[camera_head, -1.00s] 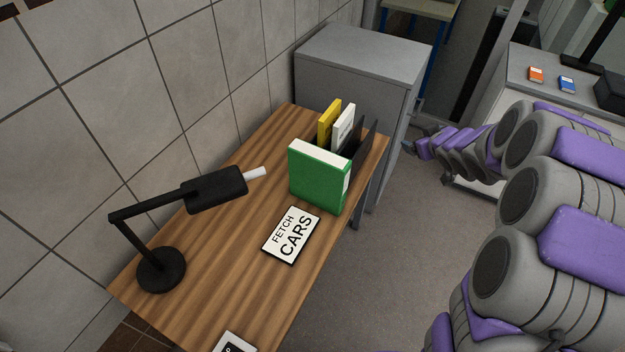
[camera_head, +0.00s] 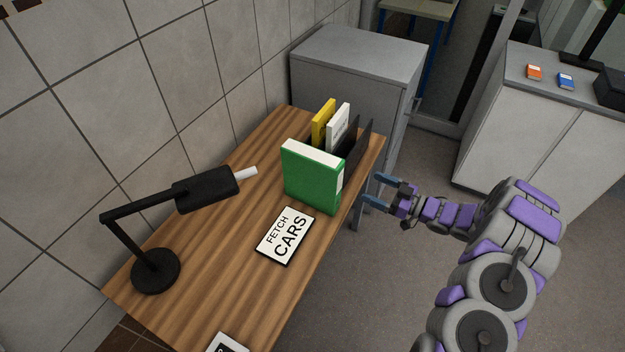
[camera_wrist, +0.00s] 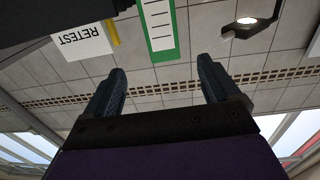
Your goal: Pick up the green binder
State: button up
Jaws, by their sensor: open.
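The green binder (camera_head: 311,180) stands upright at the front of a dark holder on the wooden desk, with its white top edge facing up. My gripper (camera_head: 370,189) is open and empty, just right of the desk's right edge and apart from the binder. Its two blue fingers point left toward the desk. In the wrist view my gripper (camera_wrist: 160,84) shows both fingers spread with nothing between them.
A yellow binder (camera_head: 323,122) and a white binder (camera_head: 338,127) stand behind the green one, beside a dark divider (camera_head: 358,150). A sign (camera_head: 285,236) reading "FETCH CARS" lies in front. A black lamp (camera_head: 155,270) stands at the left. A grey cabinet (camera_head: 350,75) is behind the desk.

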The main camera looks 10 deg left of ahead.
aim_at(342, 173)
jog(key=x, duration=0.3)
jog(key=b+x, duration=0.1)
jog(key=x, duration=0.3)
jog(key=b+x, duration=0.1)
jog(key=x, duration=0.3)
jog(key=shift+s, duration=0.3)
jog(key=shift+w+a, duration=0.2)
jog(key=shift+a, duration=0.05)
jog(key=shift+w+d+r+b, duration=0.1)
jog(key=shift+w+d+b, duration=0.05)
jog(key=shift+w+b, duration=0.15)
jog(key=x, duration=0.2)
jog(key=b+x, duration=0.1)
jog(key=x, duration=0.3)
jog(key=shift+s+a+f+b, duration=0.2)
jog(key=shift+s+a+b, duration=0.05)
jog(key=shift+s+b, duration=0.15)
jog(key=shift+w+d+r, duration=0.15)
jog(key=shift+d, duration=0.3)
jog(key=shift+a, duration=0.5)
jog(key=c, duration=0.7)
jog(key=shift+d, duration=0.25)
jog(key=c, duration=0.5)
grip_shut()
